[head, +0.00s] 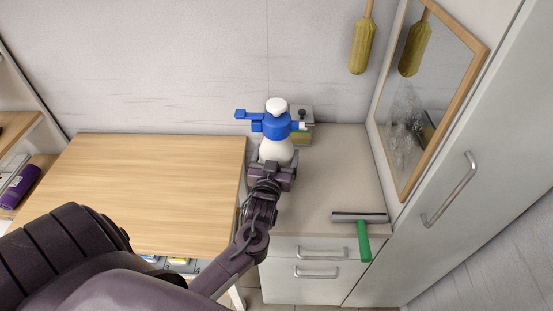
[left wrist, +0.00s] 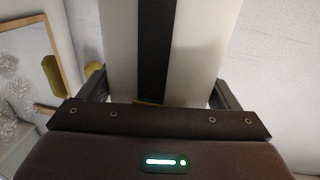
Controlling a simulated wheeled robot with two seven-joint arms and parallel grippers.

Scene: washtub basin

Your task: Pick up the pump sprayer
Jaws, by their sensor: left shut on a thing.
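The pump sprayer (head: 277,125) has a blue head with a white knob on top and a white body. It appears upright over the grey counter in the head view. My left gripper (head: 274,168) is shut on its white body, which hides the lower part. In the left wrist view the white body of the pump sprayer (left wrist: 205,45), with a dark vertical stripe, fills the space between the two fingers (left wrist: 160,90). I cannot tell whether its base touches the counter. My right gripper is not in view.
A green-handled squeegee (head: 362,226) lies at the counter's front right edge. A framed mirror (head: 432,95) and a hanging yellow brush (head: 361,48) are at right. A wooden table (head: 150,190) at left is clear.

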